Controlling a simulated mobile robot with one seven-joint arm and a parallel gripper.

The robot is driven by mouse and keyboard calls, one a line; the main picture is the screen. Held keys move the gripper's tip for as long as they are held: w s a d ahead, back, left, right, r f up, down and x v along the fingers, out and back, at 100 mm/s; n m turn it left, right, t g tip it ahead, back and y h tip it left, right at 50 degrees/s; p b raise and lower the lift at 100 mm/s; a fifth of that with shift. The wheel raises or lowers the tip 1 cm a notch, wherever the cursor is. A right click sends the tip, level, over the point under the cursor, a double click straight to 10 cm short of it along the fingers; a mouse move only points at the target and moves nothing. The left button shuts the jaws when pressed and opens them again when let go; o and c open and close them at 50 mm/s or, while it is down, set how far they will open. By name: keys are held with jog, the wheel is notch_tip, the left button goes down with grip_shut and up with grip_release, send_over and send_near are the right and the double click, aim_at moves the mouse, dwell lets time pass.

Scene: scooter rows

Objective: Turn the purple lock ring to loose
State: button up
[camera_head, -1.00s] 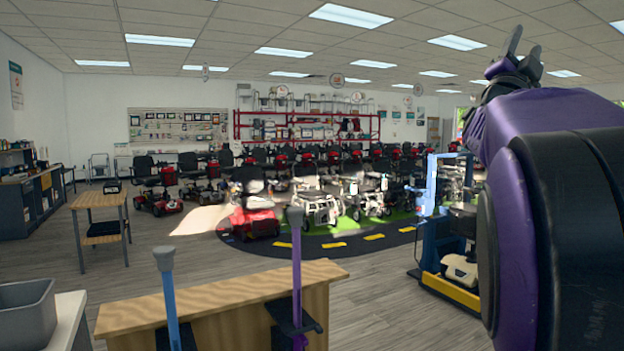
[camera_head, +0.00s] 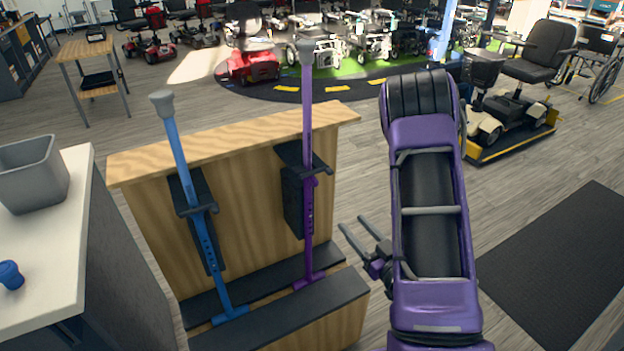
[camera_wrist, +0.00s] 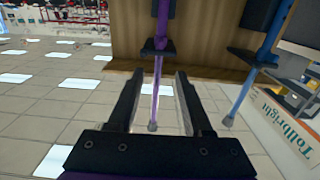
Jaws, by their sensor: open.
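A purple pole (camera_head: 307,110) with a grey end cap stands nearly upright in a dark holder on the wooden stand. A small purple collar (camera_head: 311,181), which looks like the lock ring, sits on it just below the black bracket; its setting is too small to read. My gripper (camera_head: 351,227) is open and empty, to the right of the pole and lower than the collar, apart from both. In the wrist view, which looks upside down, the purple pole (camera_wrist: 158,68) runs between the open fingers of my gripper (camera_wrist: 160,74), beyond the tips.
A blue pole (camera_head: 175,135) stands left in the same wooden stand (camera_head: 240,133). A white counter (camera_head: 60,250) with a grey bin (camera_head: 35,172) and a blue knob-like object (camera_head: 10,274) is at far left. Scooters stand behind.

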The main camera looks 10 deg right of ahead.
jog(key=w+b, duration=0.1)
jog(key=b, duration=0.6)
send_near(317, 184)
jog(key=x, duration=0.9)
jog(key=shift+w+a, duration=0.1)
jog(key=shift+w, duration=0.25)
grip_shut()
